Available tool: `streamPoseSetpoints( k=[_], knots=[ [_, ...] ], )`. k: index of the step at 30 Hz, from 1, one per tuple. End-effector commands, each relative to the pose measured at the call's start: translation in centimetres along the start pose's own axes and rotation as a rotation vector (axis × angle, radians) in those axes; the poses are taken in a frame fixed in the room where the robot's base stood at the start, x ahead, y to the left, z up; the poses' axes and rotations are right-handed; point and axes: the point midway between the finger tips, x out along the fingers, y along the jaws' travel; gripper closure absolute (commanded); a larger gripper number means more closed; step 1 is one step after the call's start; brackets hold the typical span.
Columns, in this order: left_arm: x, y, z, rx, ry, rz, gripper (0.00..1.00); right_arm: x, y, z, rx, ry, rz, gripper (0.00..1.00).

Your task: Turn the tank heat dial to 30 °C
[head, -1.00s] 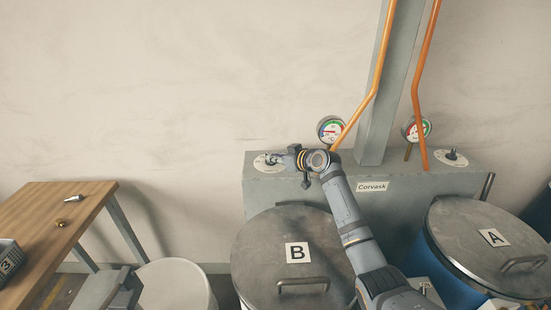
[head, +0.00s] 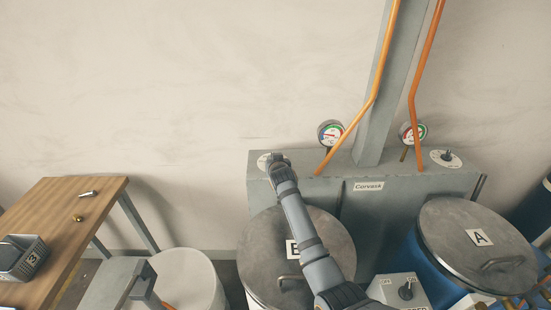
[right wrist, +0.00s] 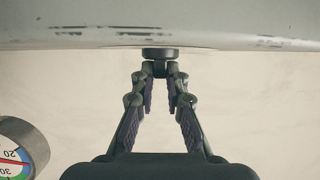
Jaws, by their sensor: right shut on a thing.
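The heat dial over the tank lettered B is a black knob on a pale round scale (head: 263,162) at the left end of the grey box. My right gripper (head: 277,157) reaches down onto it and hides most of it in the head view. In the right wrist view the fingers (right wrist: 160,70) are closed together on the black knob (right wrist: 146,53). The scale's marks cannot be read. My left gripper is out of view.
A second dial (head: 446,156) and gauge (head: 412,133) are at the right, with orange pipes (head: 414,95) and a grey post (head: 378,100) between. Lidded tank B (head: 262,235) lies under my arm; tank A (head: 480,222) is at right. A wooden table (head: 70,225) is at left.

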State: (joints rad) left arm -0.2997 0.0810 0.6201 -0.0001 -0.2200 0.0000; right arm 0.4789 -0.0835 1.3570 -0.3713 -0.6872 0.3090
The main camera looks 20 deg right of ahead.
Motion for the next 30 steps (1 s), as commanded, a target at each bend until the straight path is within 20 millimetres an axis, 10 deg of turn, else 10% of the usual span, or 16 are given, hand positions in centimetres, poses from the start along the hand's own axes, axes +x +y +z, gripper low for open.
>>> streamPoseSetpoints(
  k=[22,27,30],
  knots=[
    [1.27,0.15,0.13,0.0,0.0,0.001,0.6,0.02,-0.23,-0.05,0.038,0.001,0.09,1.0],
    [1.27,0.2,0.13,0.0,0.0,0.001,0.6,0.03,-0.21,-0.03,0.037,0.001,0.09,0.65],
    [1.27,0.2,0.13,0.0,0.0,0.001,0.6,0.03,-0.2,-0.02,0.037,0.0,0.09,0.64]
  ],
)
